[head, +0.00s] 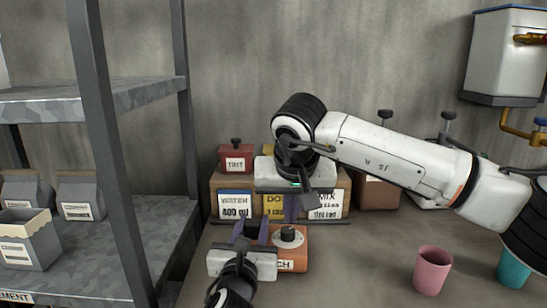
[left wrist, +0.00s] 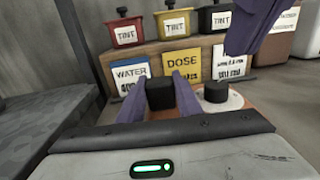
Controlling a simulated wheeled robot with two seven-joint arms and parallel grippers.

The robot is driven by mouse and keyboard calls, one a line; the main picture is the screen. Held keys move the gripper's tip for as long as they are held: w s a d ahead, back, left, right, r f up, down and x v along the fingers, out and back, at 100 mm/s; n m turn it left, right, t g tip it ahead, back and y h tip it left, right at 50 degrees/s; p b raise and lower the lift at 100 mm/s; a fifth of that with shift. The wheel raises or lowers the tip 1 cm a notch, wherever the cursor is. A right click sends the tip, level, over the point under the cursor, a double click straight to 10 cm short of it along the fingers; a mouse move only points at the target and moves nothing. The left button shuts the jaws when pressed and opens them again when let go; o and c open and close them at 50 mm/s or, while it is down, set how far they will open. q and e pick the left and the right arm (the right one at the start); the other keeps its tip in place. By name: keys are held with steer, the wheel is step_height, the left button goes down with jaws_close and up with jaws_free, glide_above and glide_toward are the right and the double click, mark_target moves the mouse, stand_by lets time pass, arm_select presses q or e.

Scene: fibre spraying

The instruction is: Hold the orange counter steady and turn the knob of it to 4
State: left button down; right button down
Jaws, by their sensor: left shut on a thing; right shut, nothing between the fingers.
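The orange counter (head: 293,258) stands on the table in front of the labelled box. Its black knob (head: 288,233) sits on a pale round dial and also shows in the left wrist view (left wrist: 216,92). The setting the knob points to is too small to read. My left gripper (head: 252,232) is shut on a black block-shaped grip (left wrist: 160,94) at the counter's left side, beside the knob. My right gripper (head: 291,217) is shut and empty, its purple fingers pointing down just above and behind the knob, apart from it in the left wrist view (left wrist: 240,48).
The box behind bears water, dose and mix cards, with several tint pots, including a red one (head: 236,159), on top. A pink cup (head: 432,271) and a teal cup (head: 513,271) stand right. A metal shelf (head: 120,97) stands left. The front middle of the table is clear.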

arm_select(q)
steer(key=c, duration=1.2)
jaws_free()
